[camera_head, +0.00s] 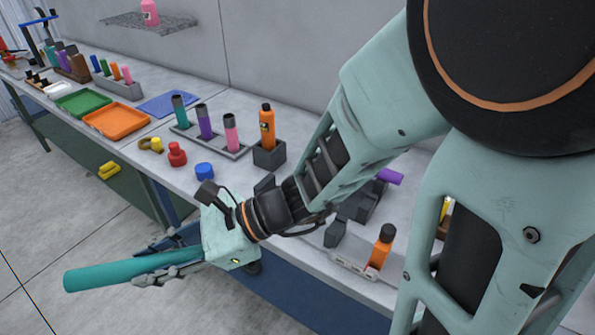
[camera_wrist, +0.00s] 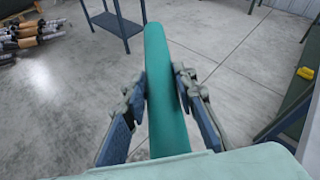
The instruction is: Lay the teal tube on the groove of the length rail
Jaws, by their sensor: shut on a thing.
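The teal tube (camera_head: 105,274) is long and smooth and lies nearly level in the head view. My gripper (camera_head: 165,266) is shut on it, in front of the bench's front edge and over the floor. In the wrist view the tube (camera_wrist: 162,95) runs lengthwise between the two fingers of my gripper (camera_wrist: 159,78) and reaches out past them. A dark fixture (camera_head: 362,205) with a purple piece (camera_head: 389,176) stands on the bench behind my arm, partly hidden. I cannot tell whether it is the length rail, and no groove shows clearly.
On the bench (camera_head: 228,178) stand a rack of bottles (camera_head: 238,150), an orange bottle (camera_head: 267,128) in a dark block, a red jar (camera_head: 177,154), a blue cap (camera_head: 204,171) and an orange tray (camera_head: 117,120). Another orange bottle (camera_head: 381,248) stands near the front edge. Floor (camera_head: 60,215) is clear.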

